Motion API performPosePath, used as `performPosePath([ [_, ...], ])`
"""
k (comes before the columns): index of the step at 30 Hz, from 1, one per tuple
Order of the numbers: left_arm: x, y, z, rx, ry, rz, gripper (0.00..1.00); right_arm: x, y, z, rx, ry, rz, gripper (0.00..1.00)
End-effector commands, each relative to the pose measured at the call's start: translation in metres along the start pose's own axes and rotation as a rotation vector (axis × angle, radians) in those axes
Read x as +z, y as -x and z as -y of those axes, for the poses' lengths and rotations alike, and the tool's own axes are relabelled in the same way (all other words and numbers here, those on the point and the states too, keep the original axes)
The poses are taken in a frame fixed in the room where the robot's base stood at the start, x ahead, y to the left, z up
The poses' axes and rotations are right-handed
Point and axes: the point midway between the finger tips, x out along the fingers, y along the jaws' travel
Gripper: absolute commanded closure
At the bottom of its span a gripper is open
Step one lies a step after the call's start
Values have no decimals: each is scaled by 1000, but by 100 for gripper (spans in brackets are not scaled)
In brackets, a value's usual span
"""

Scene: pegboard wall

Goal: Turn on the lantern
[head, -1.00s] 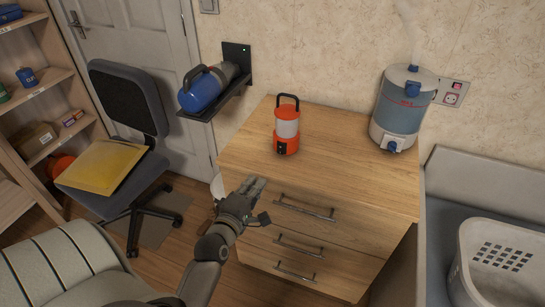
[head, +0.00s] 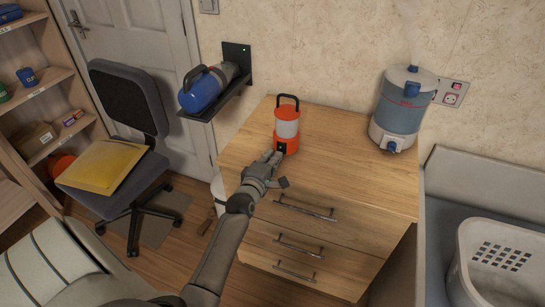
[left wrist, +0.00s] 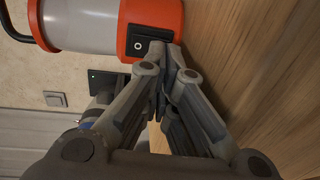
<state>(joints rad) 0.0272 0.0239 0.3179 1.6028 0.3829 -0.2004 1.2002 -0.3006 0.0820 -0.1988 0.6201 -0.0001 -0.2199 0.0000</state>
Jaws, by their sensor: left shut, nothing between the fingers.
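The orange lantern (head: 287,127) with a pale middle and a black handle stands upright on the wooden drawer cabinet (head: 345,160). In the left wrist view the lantern (left wrist: 153,14) lies sideways in the picture, with a black switch (left wrist: 143,46) marked with a white circle on its orange base. My left gripper (head: 274,158) is shut and empty, right in front of the lantern's base. In the left wrist view its fingertips (left wrist: 168,50) are at the edge of the switch; I cannot tell whether they touch it. My right gripper is not in view.
A blue flashlight-like device (head: 203,89) sits on a black wall bracket left of the cabinet. An office chair (head: 125,150) holds a yellow envelope. A white basket (head: 500,255) is at the lower right.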

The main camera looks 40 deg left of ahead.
Motion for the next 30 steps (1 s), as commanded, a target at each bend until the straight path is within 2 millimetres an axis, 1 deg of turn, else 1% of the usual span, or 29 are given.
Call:
performPosePath([
  [3, 0, -3, -1, 1, -1, 0, 100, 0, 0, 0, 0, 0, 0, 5],
  [12, 0, -3, 0, 1, 0, 0, 100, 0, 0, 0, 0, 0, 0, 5],
  [15, 0, -9, 1, 0, 1, 1, 100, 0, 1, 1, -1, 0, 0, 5],
  [22, 0, -8, 2, 0, 0, 1, 100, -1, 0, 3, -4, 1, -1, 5],
  [26, 0, -4, 1, 0, -1, 1, 100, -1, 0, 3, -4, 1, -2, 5],
  [30, 0, 13, 1, -1, 1, 0, 100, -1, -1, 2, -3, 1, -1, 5],
])
